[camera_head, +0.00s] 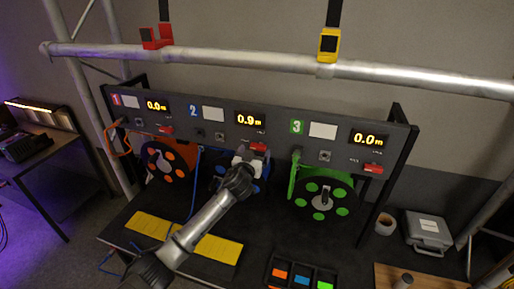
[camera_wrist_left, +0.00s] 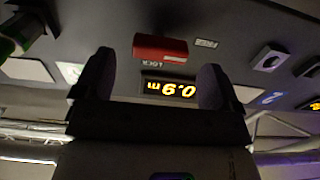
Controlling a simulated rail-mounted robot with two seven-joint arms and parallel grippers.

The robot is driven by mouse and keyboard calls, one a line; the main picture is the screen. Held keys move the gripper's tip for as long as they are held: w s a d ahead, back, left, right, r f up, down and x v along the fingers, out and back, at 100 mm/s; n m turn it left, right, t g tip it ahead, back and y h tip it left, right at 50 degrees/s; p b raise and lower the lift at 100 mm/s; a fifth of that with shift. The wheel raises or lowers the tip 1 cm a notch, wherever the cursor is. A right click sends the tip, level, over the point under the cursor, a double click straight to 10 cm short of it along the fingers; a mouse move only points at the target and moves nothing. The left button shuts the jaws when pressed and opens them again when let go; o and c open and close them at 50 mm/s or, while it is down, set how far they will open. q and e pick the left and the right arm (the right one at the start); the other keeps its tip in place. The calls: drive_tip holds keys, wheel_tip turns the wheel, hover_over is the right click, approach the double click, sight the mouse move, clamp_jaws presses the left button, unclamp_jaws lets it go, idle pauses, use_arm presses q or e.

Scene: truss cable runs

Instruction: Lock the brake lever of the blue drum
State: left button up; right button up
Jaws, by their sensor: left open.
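The blue drum (camera_head: 218,172) sits under the middle panel section marked 2, mostly hidden behind my left arm. Its red brake lever (camera_head: 258,147) is on the panel below the display reading 0.9 m. In the left wrist view the picture is upside down, and the red lever (camera_wrist_left: 160,47) shows beside the word LOCK. My left gripper (camera_head: 254,156) is at the lever, with its fingers open. In the left wrist view the gripper (camera_wrist_left: 158,75) has one finger on each side of the display, and the lever lies beyond the tips. Contact cannot be told. My right gripper is not in view.
An orange drum (camera_head: 166,165) on the left and a green drum (camera_head: 322,197) on the right flank the blue one. Their red levers (camera_head: 165,129) (camera_head: 373,169) sit on the same panel. A metal truss tube (camera_head: 230,57) runs above. Yellow strips (camera_head: 220,249) lie on the table.

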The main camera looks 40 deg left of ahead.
sight(257, 149)
use_arm(q)
drive_tip(key=shift+x, duration=1.6)
drive_tip(key=shift+c, duration=0.3)
drive_tip(key=c, duration=0.9)
drive_tip(key=shift+o, duration=0.2)
